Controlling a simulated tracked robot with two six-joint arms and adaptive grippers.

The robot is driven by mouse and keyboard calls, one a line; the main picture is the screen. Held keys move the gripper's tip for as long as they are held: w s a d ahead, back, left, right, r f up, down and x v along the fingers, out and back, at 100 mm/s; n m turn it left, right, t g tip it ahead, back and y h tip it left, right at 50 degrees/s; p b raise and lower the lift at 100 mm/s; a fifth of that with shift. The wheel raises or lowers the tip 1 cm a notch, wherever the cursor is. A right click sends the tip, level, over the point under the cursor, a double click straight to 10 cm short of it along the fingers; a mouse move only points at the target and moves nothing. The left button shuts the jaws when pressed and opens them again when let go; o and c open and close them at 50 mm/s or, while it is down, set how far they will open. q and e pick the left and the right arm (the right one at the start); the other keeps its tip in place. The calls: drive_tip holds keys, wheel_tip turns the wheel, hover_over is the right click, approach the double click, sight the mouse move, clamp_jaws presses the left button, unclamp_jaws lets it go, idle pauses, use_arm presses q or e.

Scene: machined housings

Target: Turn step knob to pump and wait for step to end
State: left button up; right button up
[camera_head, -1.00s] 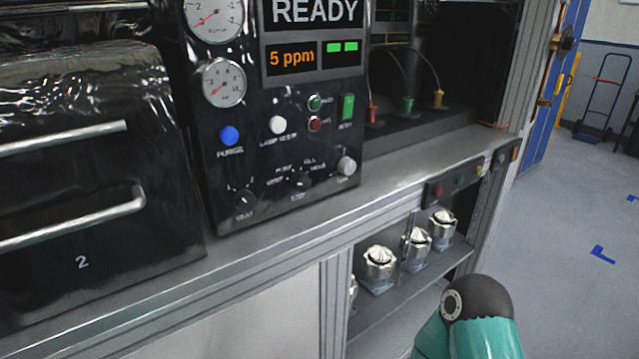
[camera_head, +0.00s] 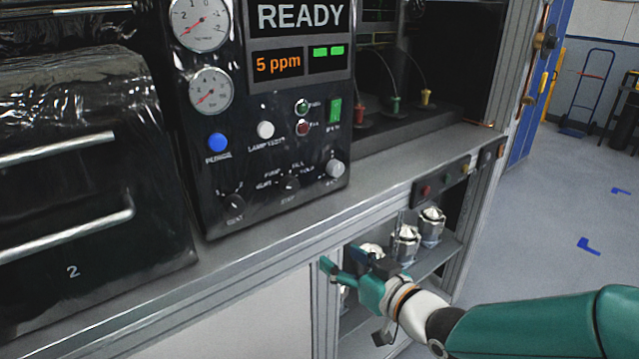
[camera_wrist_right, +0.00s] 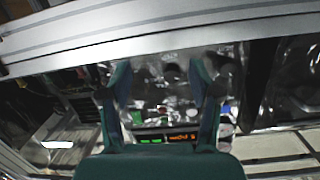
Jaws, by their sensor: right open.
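The black control panel (camera_head: 262,150) stands on the bench, its display reading READY and 5 ppm. The step knob (camera_head: 289,184) is the small dark middle knob of the bottom row, with tiny labels around it. A dark knob (camera_head: 235,201) is to its left and a grey knob (camera_head: 335,168) to its right. My right gripper (camera_head: 338,266) is open and empty, below the panel and in front of the bench's front edge. In the right wrist view its two fingers (camera_wrist_right: 160,85) are apart, with the panel blurred beyond them. My left gripper is in neither view.
The bench edge (camera_head: 300,235) runs between my right gripper and the panel. Silvery fittings (camera_head: 405,243) stand on the shelf below, close to my gripper. A black drawer unit (camera_head: 85,170) is at left. Open floor (camera_head: 540,220) lies at right.

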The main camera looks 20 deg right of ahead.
wheel_tip(320, 180, up, 8)
drive_tip(key=s+n+t+y, duration=0.1)
drive_tip(key=s+n+t, duration=0.1)
drive_tip(key=p, duration=0.3)
approach(294, 188)
drive_tip(key=x, duration=0.9)
drive_tip(key=shift+w, duration=0.1)
